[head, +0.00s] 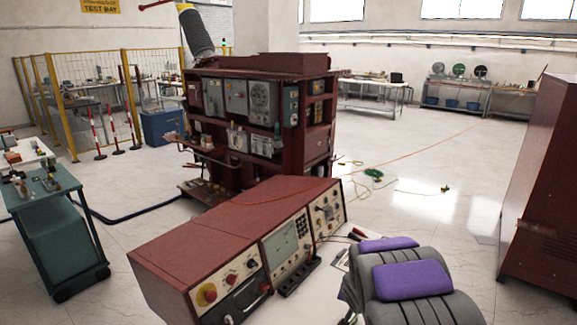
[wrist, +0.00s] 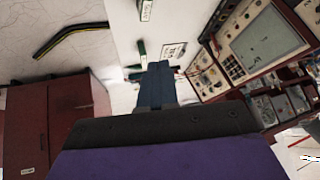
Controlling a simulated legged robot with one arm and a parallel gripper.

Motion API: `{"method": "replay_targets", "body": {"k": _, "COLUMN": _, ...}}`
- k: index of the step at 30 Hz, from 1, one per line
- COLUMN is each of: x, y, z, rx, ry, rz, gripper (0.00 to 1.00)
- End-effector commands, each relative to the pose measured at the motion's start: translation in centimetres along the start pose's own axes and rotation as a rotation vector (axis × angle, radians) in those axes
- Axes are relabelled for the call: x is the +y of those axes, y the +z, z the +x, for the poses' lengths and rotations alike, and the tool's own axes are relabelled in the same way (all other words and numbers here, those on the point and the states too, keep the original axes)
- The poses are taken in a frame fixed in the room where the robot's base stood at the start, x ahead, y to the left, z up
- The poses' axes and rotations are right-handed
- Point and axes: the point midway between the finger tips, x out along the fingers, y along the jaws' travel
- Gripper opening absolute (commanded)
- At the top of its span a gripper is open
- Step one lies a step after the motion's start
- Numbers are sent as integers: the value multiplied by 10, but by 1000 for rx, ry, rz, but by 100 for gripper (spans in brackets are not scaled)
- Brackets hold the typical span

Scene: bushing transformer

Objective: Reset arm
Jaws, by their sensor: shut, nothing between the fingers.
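My gripper (wrist: 158,70) shows in the wrist view as narrow blue-grey fingers, together and empty. They point up the picture from a dark grey body with a purple part below. In the wrist view a control console (wrist: 262,42) lies to the right of the fingers, apparently apart from them. In the head view, grey and purple parts that look like my own arm fill the bottom right, beside the red console (head: 213,232). The fingertips cannot be made out there.
A tall red equipment rack (head: 255,150) stands behind the console. A red cabinet (head: 545,190) is at the right edge. A teal cart (head: 60,235) is at left, before a yellow fence (head: 93,95). Green cable (head: 372,174) lies on the otherwise fairly open floor at right.

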Motion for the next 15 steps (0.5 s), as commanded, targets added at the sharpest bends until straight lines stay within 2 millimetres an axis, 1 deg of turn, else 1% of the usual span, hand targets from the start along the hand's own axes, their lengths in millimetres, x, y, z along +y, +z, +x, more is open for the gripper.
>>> {"method": "replay_targets", "body": {"k": 1, "x": 7, "y": -2, "z": -20, "rx": -7, "ry": 29, "rz": -11, "gripper": 0}}
{"method": "replay_targets", "body": {"k": 5, "x": 30, "y": 12, "z": -64, "rx": -70, "ry": 109, "rz": -44, "gripper": 0}}
{"method": "replay_targets", "body": {"k": 6, "x": 36, "y": 16, "z": -79, "rx": -91, "ry": 130, "rz": -54, "gripper": 0}}
{"method": "replay_targets", "body": {"k": 8, "x": 45, "y": 25, "z": -99, "rx": -124, "ry": 156, "rz": -69, "gripper": 0}}
{"method": "replay_targets", "body": {"k": 9, "x": 50, "y": 32, "z": -114, "rx": -149, "ry": 172, "rz": -78, "gripper": 0}}
{"method": "replay_targets", "body": {"k": 11, "x": 58, "y": 44, "z": -134, "rx": -190, "ry": 191, "rz": -95, "gripper": 0}}
{"method": "replay_targets", "body": {"k": 12, "x": 62, "y": 52, "z": -149, "rx": -217, "ry": 200, "rz": -104, "gripper": 0}}
{"method": "replay_targets", "body": {"k": 14, "x": 68, "y": 68, "z": -169, "rx": -264, "ry": 212, "rz": -121, "gripper": 0}}
{"method": "replay_targets", "body": {"k": 15, "x": 71, "y": 77, "z": -183, "rx": -292, "ry": 215, "rz": -133, "gripper": 0}}
